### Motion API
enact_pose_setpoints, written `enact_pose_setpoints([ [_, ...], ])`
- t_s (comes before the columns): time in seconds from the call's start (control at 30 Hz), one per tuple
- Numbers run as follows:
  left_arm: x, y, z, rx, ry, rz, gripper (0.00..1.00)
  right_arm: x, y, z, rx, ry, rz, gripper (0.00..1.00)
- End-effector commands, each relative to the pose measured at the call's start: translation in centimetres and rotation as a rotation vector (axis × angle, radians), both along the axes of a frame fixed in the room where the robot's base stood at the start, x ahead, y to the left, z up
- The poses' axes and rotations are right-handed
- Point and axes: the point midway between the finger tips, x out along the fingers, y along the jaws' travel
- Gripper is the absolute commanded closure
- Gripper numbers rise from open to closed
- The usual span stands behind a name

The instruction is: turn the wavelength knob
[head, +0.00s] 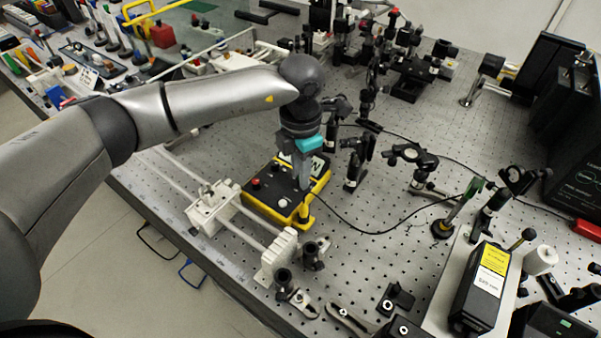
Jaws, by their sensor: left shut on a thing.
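A low black control box with yellow edges (262,208) sits on the perforated bench. Its top carries a red button (256,183) and a pale round button (283,203). My left gripper (302,186) points down onto the right part of the box top, its fingers shut. The wavelength knob is hidden between and behind the fingers, so its angle cannot be seen. My right gripper is not in view.
A white rail with holders (214,207) runs left of the box. Optical posts (355,165) stand close behind and to the right. A black cable (385,231) loops over the bench right of the box. A black unit with a yellow label (482,285) stands front right.

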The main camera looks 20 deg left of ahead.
Motion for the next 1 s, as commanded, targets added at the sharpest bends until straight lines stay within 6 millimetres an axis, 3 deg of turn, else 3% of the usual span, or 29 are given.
enact_pose_setpoints([
  [0.4, 0.04, -0.06, 0.11, -0.002, -0.002, -0.006, 1.00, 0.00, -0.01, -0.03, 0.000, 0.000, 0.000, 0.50],
  [0.43, 0.04, -0.06, 0.11, -0.002, -0.002, -0.006, 0.75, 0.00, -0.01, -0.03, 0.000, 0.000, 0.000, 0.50],
  [0.67, 0.02, -0.04, 0.06, -0.001, -0.001, -0.005, 0.49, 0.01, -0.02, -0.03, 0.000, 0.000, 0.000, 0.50],
  [1.0, 0.04, -0.01, 0.36, 0.000, -0.001, -0.005, 0.47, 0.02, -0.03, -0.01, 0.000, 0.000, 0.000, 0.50],
])
